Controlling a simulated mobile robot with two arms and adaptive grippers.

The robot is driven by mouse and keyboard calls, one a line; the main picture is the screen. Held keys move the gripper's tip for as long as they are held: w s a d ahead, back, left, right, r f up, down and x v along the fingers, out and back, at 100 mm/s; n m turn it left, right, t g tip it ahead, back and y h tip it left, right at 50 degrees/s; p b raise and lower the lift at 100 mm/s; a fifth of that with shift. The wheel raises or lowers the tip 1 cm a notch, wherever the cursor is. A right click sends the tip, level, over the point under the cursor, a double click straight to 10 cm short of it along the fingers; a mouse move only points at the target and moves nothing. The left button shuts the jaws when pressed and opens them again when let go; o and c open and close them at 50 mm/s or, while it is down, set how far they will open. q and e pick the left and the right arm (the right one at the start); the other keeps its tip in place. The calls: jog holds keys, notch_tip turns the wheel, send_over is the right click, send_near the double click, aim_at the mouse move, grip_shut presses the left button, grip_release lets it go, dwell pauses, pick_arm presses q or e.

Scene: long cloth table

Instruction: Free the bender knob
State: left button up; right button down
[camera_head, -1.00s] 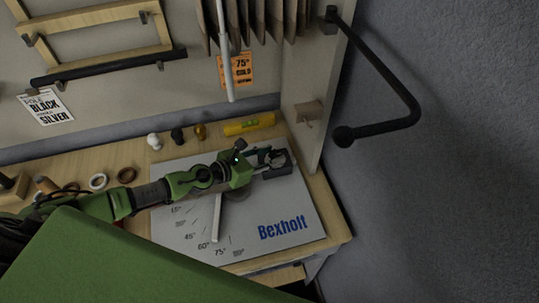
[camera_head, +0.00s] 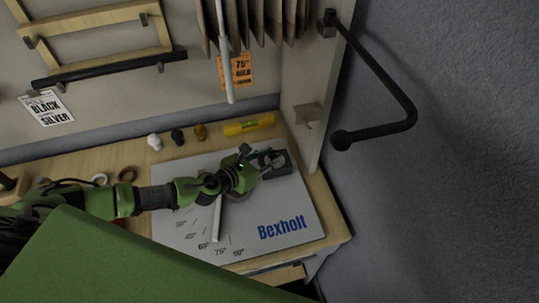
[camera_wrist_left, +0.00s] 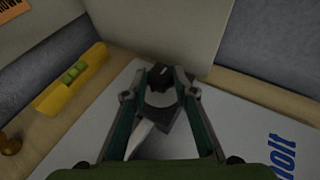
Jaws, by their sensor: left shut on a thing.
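The bender's grey plate (camera_head: 290,210) lies on the wooden table, with "Bexholt" lettering and angle marks. A pale lever (camera_head: 216,220) lies over the marks, partly hidden by my arm. My left gripper (camera_head: 277,160) is over the far right part of the plate. In the left wrist view my fingers (camera_wrist_left: 160,84) are closed around a small dark knob (camera_wrist_left: 159,74), at the bender's grey fitting. The knob's lower part and its seat are hard to make out. My right gripper is not in view.
A yellow level (camera_head: 249,124) and white, black and gold knobs (camera_head: 154,141) lie behind the plate. Rings (camera_head: 127,174) lie to the left. An upright panel (camera_head: 308,90) stands close behind the gripper, with a black bent rod (camera_head: 385,75) on it.

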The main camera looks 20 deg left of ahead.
aim_at(275, 154)
pick_arm(q)
jog(key=shift+d, duration=0.15)
jog(key=shift+s+d+n+t+y+p, duration=0.15)
jog(key=shift+n+t+y+p, duration=0.25)
jog(key=shift+n+y, duration=0.65)
jog(key=n+y, duration=0.2)
jog(key=y, duration=0.1)
jog(key=shift+d+n, duration=0.35)
jog(key=n+y, duration=0.2)
jog(key=y, duration=0.1)
jog(key=shift+d+n, duration=0.3)
jog(key=shift+d+n+g+y, duration=0.15)
jog(key=shift+n+g+y, duration=0.15)
jog(key=shift+n+y, duration=0.75)
jog(key=n+y, duration=0.1)
jog(key=n+g+y+b, duration=0.1)
jog(key=n+g+y, duration=0.1)
jog(key=shift+w+d+f+y, duration=0.15)
jog(key=shift+w+d+y, duration=0.1)
jog(key=shift+w+y, duration=0.05)
jog(key=shift+w+d+n+g+y+b, duration=0.1)
jog(key=shift+w+n+g+y+b, duration=0.05)
jog(key=shift+n+g+y+b, duration=0.65)
jog(key=shift+w+n+g+y+b, duration=0.1)
jog(key=shift+n+g+y+b, duration=0.45)
jog(key=shift+n, duration=0.3)
jog(key=shift+r, duration=0.2)
